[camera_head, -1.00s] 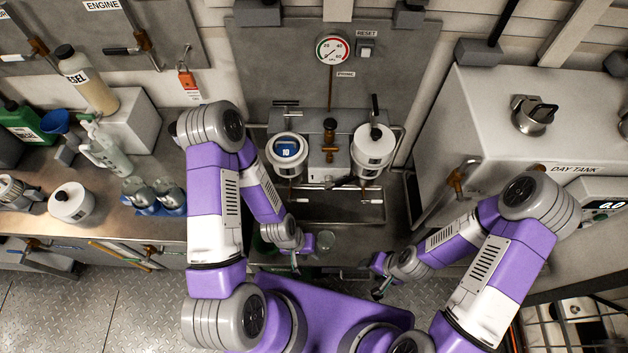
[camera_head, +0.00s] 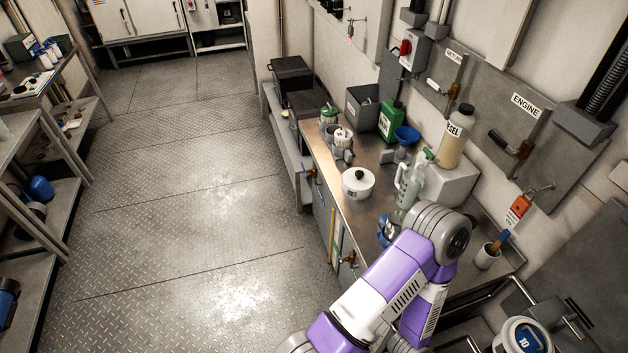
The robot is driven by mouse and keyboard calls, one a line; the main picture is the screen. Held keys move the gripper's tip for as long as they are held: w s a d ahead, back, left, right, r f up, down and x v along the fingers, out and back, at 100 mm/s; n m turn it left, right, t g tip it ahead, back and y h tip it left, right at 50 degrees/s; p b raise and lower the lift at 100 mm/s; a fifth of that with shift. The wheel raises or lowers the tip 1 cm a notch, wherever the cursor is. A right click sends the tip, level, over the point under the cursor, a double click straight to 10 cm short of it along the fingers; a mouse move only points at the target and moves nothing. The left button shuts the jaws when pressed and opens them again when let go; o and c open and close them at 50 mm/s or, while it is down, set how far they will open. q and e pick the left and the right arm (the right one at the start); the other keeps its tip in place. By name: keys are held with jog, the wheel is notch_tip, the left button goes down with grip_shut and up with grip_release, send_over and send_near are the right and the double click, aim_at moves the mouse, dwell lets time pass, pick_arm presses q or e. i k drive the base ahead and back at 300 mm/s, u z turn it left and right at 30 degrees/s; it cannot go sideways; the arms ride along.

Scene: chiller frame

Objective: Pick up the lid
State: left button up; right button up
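A white round lid (camera_head: 358,183) with a black knob on top sits on the metal bench (camera_head: 350,212), near its front edge. My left arm reaches in from the bottom, its elbow over the bench to the right of the lid and apart from it. The forearm bends back down out of the picture, so my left gripper is not in view. My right arm and gripper are not in view. An open white housing with a blue cartridge marked 10 (camera_head: 526,341) shows at the bottom right corner.
Around the lid stand a clear jug (camera_head: 407,185), a blue funnel (camera_head: 406,137), a green can (camera_head: 391,119), a beige bottle (camera_head: 456,138) and a grey bin (camera_head: 362,106). The floor (camera_head: 200,220) left of the bench is clear.

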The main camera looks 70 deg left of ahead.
aim_at(358, 183)
jog(key=u, duration=0.65)
jog(key=k, duration=0.35)
jog(key=u, duration=1.2)
jog(key=i, duration=0.5)
jog(key=u, duration=0.05)
